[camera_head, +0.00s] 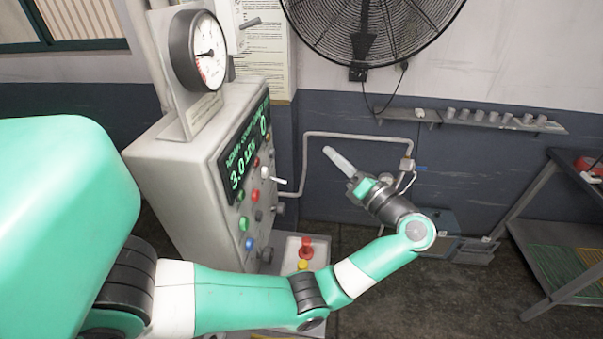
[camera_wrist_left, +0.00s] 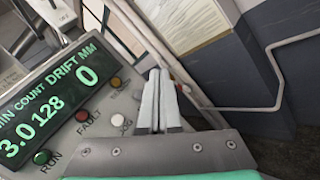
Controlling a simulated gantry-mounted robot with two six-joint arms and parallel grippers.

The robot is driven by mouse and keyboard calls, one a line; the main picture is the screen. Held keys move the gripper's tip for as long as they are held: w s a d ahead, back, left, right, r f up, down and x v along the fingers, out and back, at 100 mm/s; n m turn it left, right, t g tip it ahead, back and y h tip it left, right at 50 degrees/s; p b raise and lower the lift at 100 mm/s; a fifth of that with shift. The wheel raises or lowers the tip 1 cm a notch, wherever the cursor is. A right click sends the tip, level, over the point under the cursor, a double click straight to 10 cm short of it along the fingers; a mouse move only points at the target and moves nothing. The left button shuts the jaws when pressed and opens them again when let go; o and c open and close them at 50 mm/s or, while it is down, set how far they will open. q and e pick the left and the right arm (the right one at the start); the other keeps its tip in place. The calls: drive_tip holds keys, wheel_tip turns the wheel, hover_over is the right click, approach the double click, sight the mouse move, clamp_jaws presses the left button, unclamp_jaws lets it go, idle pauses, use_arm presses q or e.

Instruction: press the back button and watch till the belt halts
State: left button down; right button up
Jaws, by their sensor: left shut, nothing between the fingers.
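A grey control console (camera_head: 190,165) stands left of centre in the head view, its sloped face carrying a lit green display (camera_head: 246,150) and rows of coloured buttons. These include a green one (camera_head: 244,223), a blue one (camera_head: 249,243) and a red one (camera_head: 256,195). I cannot read which is the back button. My left gripper (camera_head: 330,152) is shut and empty, to the right of the console face and apart from it. In the left wrist view its closed fingers (camera_wrist_left: 158,88) show beside the lamps labelled RUN, FAULT and JOG. The belt is not visible. My right gripper is not in view.
A round gauge (camera_head: 207,50) stands on the console. A pale box with red (camera_head: 306,248) and yellow buttons sits low at its front. A wall pipe (camera_head: 350,135) runs behind my gripper. A black fan (camera_head: 370,30) hangs above, and a metal table (camera_head: 555,235) stands at right.

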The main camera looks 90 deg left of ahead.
sight(272, 154)
use_arm(q)
drive_tip(key=f, duration=0.1)
drive_tip(key=s+a+f+b, duration=0.1)
drive_tip(key=shift+s+f+g, duration=0.1)
drive_tip(key=shift+f+g, duration=0.2)
drive_tip(key=shift+f, duration=0.1)
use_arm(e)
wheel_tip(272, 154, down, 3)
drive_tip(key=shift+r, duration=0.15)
use_arm(q)
drive_tip(key=shift+s+r, duration=0.1)
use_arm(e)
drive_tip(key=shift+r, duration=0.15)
use_arm(q)
drive_tip(key=s+a+p, duration=0.2)
drive_tip(key=s+p, duration=0.4)
drive_tip(key=s, duration=0.2)
drive_tip(key=shift+s+p, duration=0.25)
drive_tip(key=shift+p, duration=0.05)
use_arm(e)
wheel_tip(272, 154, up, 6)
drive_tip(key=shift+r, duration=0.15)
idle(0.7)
use_arm(q)
drive_tip(key=shift+s, duration=0.4)
